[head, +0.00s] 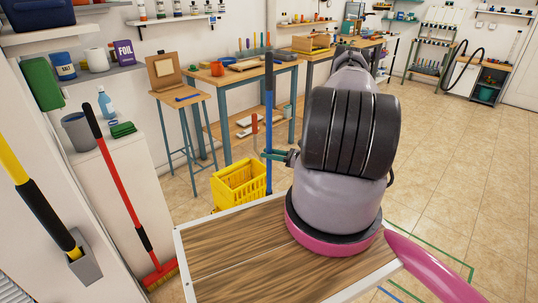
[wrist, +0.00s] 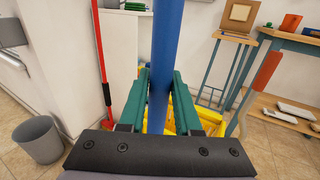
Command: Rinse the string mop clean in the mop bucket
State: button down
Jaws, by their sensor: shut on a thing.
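The mop's blue handle (head: 268,95) stands nearly upright at the right side of the yellow mop bucket (head: 238,184). My gripper (head: 279,155) is shut on the handle, with its green fingers on either side of it. The wrist view shows the handle (wrist: 165,35) rising between my fingers (wrist: 160,78). The bucket (wrist: 190,112) shows there behind and below the fingers. The mop's strings are hidden in both views, so I cannot tell whether they are in the water. A lever with an orange grip (wrist: 266,72) rises at the bucket's right side.
A red-handled broom (head: 122,185) leans at the white cabinet on the left. A grey bin (wrist: 38,138) stands on the floor at left in the wrist view. A small stool (head: 182,105) and a workbench (head: 228,78) stand behind the bucket. Tiled floor is open at right.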

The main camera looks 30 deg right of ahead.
jog(key=shift+r, duration=0.1)
jog(key=shift+s+a+r, duration=0.15)
jog(key=shift+s+a, duration=0.05)
jog(key=shift+a, duration=0.5)
jog(key=shift+s+a+r, duration=0.1)
jog(key=shift+s+a, duration=0.1)
jog(key=shift+a, duration=0.55)
jog(key=shift+s+a+r, duration=0.15)
jog(key=shift+s+a, duration=0.05)
jog(key=shift+a, duration=0.5)
jog(key=w+d, duration=0.2)
jog(key=d, duration=0.6)
jog(key=shift+w+d, duration=0.3)
jog(key=shift+d, duration=0.05)
jog(key=shift+a, duration=0.1)
jog(key=s+a, duration=0.2)
jog(key=a, duration=0.6)
jog(key=shift+s+a, duration=0.25)
jog(key=shift+s, duration=0.05)
